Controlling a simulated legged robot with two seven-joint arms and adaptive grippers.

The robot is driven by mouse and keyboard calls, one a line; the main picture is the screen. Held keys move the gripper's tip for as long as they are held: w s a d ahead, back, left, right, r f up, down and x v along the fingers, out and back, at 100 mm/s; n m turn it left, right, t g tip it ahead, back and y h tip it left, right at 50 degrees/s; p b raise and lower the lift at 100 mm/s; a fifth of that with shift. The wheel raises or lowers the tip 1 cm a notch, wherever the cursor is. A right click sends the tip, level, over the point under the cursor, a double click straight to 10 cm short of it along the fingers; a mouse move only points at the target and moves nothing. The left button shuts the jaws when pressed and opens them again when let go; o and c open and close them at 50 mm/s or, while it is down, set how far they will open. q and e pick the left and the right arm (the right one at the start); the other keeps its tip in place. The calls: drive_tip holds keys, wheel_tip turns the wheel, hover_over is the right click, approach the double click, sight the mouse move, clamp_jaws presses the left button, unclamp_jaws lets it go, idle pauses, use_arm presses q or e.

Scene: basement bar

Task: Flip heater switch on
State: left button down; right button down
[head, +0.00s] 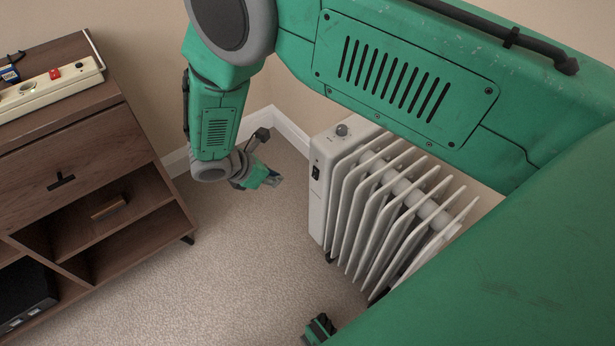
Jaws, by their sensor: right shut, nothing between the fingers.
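The heater (330,200) is a white oil radiator with several fins, standing on the carpet right of centre. A small dark switch (316,173) is on its narrow end panel, facing left. A round grey knob (342,130) sits on its top. My right gripper (271,179) is shut and empty, in the air to the left of the end panel, apart from the heater, at about the switch's height in the picture. Whether the switch is on or off is too small to tell. My right arm covers part of the heater's upper right.
A brown wooden cabinet (75,155) with a drawer and open shelves stands at the left. A cream power strip (52,88) lies on its top. Carpet (230,260) is clear between cabinet and heater. The wall and white baseboard (290,131) are behind.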

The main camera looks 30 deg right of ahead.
sight(315, 173)
drive_tip(key=shift+f, duration=0.1)
drive_tip(key=shift+d+r+b+x, duration=0.35)
drive_tip(key=shift+b+x, duration=0.2)
drive_tip(key=shift+x, duration=1.6)
drive_tip(key=shift+d+r+b+x, duration=0.25)
drive_tip(key=shift+d+b+x, duration=0.25)
drive_tip(key=shift+x, duration=1.65)
drive_tip(key=shift+d+r+b+x, duration=0.3)
drive_tip(key=shift+b+x, duration=0.35)
drive_tip(key=shift+x, duration=1.45)
